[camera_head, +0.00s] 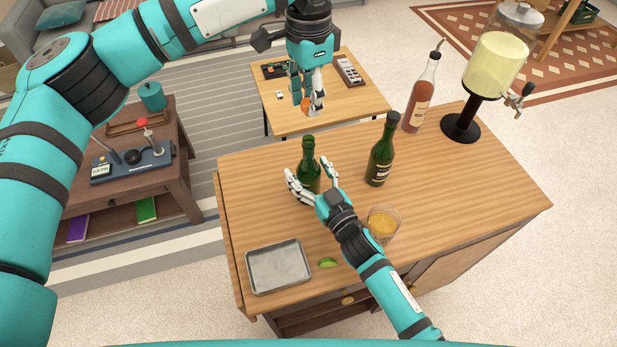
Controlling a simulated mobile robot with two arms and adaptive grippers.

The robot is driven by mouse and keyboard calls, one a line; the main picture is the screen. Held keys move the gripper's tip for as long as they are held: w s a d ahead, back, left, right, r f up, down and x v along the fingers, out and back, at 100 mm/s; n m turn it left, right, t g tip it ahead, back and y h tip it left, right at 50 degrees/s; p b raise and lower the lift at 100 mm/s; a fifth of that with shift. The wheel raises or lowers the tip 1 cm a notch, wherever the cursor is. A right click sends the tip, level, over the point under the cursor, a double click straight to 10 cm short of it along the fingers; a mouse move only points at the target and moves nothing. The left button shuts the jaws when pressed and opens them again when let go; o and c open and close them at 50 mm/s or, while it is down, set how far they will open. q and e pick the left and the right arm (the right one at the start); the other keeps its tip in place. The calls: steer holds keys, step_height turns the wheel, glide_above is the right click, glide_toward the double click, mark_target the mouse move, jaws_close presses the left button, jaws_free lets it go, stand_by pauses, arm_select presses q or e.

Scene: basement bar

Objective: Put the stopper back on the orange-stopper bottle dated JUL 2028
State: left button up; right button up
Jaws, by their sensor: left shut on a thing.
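My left gripper (308,98) is shut on an orange stopper (307,103), held in the air above and behind an open-topped green bottle (308,160). This bottle stands upright on the wooden bar cabinet (460,200). My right gripper (312,174) is open, with its fingers spread on either side of the bottle's body, and partly hides it. A second green bottle (382,152) with a dark top stands upright to the right. No date can be read on either bottle.
A metal tray (250,272), a lime wedge (327,263) and a glass of amber drink (383,225) are near the front. A pink bottle (420,98) and a drink dispenser (468,125) stand at the back right. A small table (345,112) is behind.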

jaws_close()
arm_select(q)
glide_above(309, 139)
steer(key=shift+f, duration=2.45)
steer(key=shift+f, duration=0.1)
steer(key=shift+f, duration=0.8)
steer(key=shift+f, duration=0.65)
steer(key=o, duration=0.8)
